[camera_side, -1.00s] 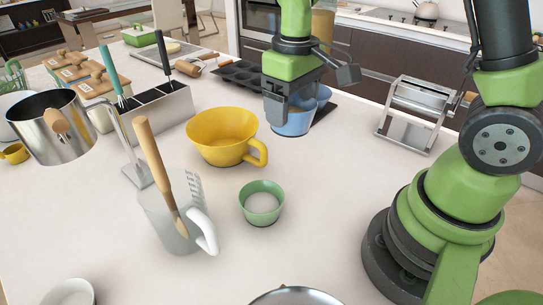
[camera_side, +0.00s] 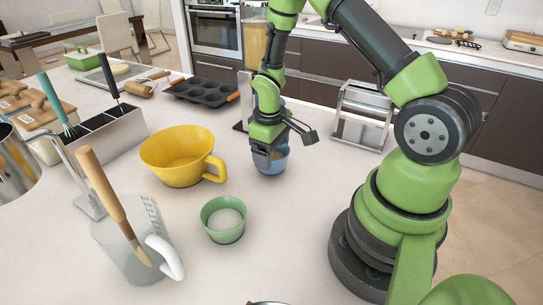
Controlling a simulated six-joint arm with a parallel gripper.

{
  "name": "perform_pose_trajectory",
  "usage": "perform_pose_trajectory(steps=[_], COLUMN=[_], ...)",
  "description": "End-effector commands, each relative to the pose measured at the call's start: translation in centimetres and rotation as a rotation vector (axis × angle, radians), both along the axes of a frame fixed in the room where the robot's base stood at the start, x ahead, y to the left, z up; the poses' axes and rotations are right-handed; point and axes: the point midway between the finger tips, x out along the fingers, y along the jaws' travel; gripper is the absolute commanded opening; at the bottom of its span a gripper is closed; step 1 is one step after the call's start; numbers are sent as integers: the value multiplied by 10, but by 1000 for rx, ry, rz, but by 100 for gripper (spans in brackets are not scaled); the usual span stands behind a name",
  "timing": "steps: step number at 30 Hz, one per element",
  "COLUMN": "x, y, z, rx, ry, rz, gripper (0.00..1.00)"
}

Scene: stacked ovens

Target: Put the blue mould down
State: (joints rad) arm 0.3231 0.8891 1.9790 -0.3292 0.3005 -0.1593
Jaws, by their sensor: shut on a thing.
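The blue mould (camera_side: 277,162) is a small round cup near the middle of the white counter, to the right of the yellow bowl. My gripper (camera_side: 262,160) is above it, shut on its left rim. The mould looks upright. Part of it is hidden behind my gripper, and I cannot tell whether its base touches the counter.
A yellow bowl with a handle (camera_side: 178,160) and a green cup with white contents (camera_side: 224,222) stand close by. A clear jug (camera_side: 130,245) is at front left. A muffin tray (camera_side: 202,91) and a metal pasta machine (camera_side: 362,115) are behind. The counter right of the green cup is clear.

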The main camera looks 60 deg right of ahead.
Motion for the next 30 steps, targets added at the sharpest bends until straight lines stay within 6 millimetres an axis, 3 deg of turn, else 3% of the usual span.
perform_pose_trajectory(steps=[4,15,16,19,26,30], x=[-1,0,0,0,0,1], y=[0,0,0,0,0,0], z=[-15,-19,-19,-19,-18,-7], rx=[1,0,0,0,0,-2], ry=[2,0,-1,-1,-1,-3], rz=[0,0,0,0,-1,-1], gripper=[53,53,80,100,100,100])
